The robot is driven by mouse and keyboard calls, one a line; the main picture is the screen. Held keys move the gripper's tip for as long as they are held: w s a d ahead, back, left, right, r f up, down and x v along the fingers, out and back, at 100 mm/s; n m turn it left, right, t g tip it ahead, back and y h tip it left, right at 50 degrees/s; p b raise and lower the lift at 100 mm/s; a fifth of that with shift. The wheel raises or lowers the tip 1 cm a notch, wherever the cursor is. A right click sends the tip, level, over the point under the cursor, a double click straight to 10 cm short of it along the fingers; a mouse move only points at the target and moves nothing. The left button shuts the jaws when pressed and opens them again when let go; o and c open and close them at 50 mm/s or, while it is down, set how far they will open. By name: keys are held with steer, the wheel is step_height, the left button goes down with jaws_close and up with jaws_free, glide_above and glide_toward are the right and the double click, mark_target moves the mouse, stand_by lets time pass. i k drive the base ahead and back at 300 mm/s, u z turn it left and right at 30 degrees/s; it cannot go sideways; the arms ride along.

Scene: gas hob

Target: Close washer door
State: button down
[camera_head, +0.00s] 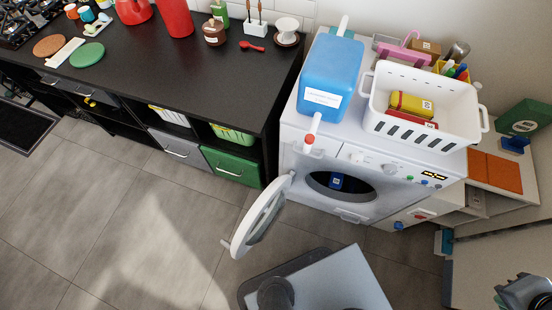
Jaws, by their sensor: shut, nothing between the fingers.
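The white washer (370,165) stands right of the dark counter, its front facing the bottom of the picture. Its round door (262,215) is open, swung far out to the left on its left-side hinge, with a small handle on its outer edge. The round opening (350,190) is uncovered, and a blue item with a white label (337,182) shows inside the drum. My gripper (525,290) is partly in view at the bottom right corner, cut off by the picture edge. It is shut and empty, well right of the door and apart from it.
A blue jug (330,75) and a white basket (424,105) stand on the washer. The counter (150,85) with drawers runs left of it. A low shelf unit (500,180) stands to the right. Open grey floor (140,220) lies left of the door.

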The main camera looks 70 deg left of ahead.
mark_target(243, 243)
steer(key=z, duration=1.05)
steer(key=k, duration=1.5)
steer(key=u, duration=2.2)
steer(key=k, duration=0.5)
steer(key=u, duration=1.05)
steer(key=i, duration=0.35)
steer(key=u, duration=0.6)
